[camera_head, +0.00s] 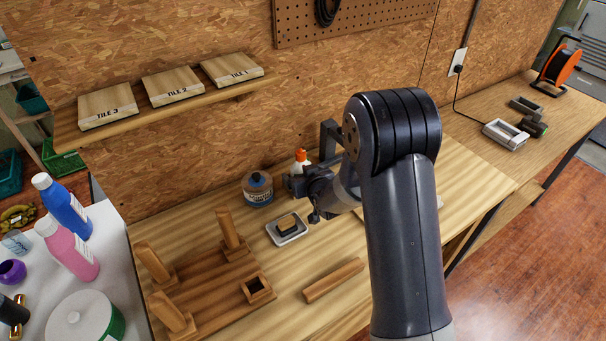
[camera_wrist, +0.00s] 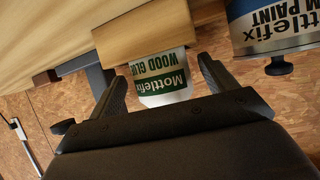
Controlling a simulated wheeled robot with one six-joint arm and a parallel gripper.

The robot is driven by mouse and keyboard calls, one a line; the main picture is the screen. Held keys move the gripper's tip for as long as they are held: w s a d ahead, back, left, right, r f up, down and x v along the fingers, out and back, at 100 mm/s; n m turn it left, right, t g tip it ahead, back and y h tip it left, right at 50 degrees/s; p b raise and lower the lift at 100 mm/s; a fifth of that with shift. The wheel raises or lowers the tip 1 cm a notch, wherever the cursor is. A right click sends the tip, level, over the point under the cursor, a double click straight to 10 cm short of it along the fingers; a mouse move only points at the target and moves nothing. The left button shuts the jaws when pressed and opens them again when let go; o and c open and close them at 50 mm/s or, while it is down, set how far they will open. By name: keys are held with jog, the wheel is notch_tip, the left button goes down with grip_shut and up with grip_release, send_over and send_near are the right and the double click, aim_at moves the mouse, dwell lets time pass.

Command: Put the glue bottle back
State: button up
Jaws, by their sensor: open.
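The glue bottle (camera_head: 301,157) is white with an orange cap and stands at the back of the workbench, against the board wall. Its lower part is hidden behind my gripper in the head view. In the wrist view its white and green wood glue label (camera_wrist: 160,82) shows between my two fingers. A pale wooden piece (camera_wrist: 140,36) hides the rest of the bottle there. My gripper (camera_wrist: 161,70) is open, with one finger on each side of the bottle and visible gaps. It also shows in the head view (camera_head: 312,185), partly hidden by my arm.
A blue paint jar (camera_head: 258,190) stands close left of the bottle; it also shows in the wrist view (camera_wrist: 272,24). A small tray (camera_head: 288,231) holding a block, a loose wooden bar (camera_head: 333,281) and a pegged wooden base (camera_head: 215,283) lie in front. A shelf (camera_head: 180,111) carries three tiles.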

jog(key=shift+r, duration=0.15)
jog(key=b+v, duration=0.1)
jog(key=v, duration=1.1)
jog(key=shift+b, duration=0.35)
